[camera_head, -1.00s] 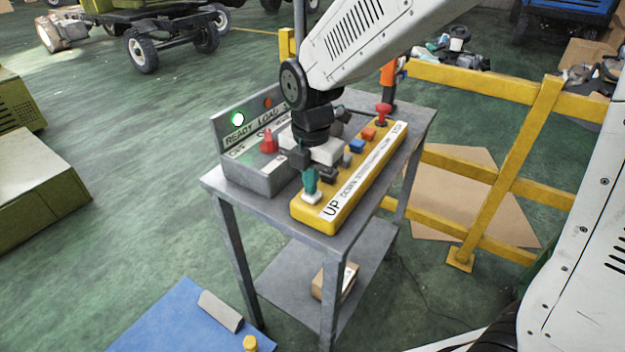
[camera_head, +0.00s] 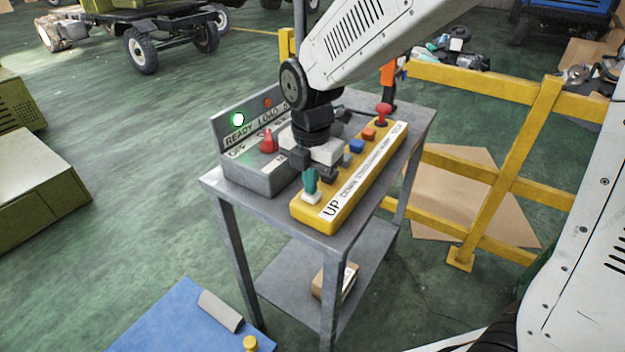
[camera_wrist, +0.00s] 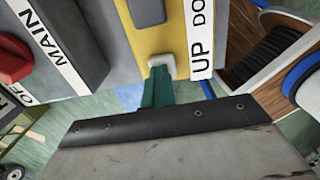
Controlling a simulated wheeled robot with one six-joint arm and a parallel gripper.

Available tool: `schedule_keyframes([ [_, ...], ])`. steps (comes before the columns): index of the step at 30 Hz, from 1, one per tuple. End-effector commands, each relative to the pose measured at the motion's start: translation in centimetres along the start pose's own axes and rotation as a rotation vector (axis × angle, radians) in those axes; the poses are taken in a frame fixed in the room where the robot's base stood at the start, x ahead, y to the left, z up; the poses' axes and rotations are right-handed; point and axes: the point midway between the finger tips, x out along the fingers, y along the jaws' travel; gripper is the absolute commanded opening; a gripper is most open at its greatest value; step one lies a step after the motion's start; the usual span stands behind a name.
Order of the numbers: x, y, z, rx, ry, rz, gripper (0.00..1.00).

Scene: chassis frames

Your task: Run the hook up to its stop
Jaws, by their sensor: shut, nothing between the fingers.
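The yellow control box (camera_head: 352,200) lies on a grey metal table, with UP at its near end. A white button (camera_head: 312,198) sits beside the UP label; it also shows in the wrist view (camera_wrist: 162,62). My gripper (camera_head: 310,188) is shut and empty, pointing down. Its teal fingertips (camera_wrist: 157,80) are at the white button and overlap its edge in the wrist view. I cannot tell whether they touch it or press it down. No hook is in view.
A red knob (camera_head: 382,112) stands at the box's far end. A yellow rail (camera_head: 500,180) runs behind the table.

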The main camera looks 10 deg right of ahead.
Motion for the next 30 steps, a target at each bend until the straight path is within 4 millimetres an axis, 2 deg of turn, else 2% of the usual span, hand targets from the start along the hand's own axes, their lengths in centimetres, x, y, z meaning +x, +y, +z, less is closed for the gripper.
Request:
schedule_keyframes([
  [1,1.3,-0.8,-0.3,0.0,0.012,-0.029,0.0],
  [22,1.3,-0.8,-0.3,0.0,0.012,-0.028,0.0],
  [26,0.7,-0.7,-0.3,-0.001,0.01,-0.025,0.0],
  [30,-1.5,-0.5,-0.4,-0.003,0.006,-0.014,0.0],
])
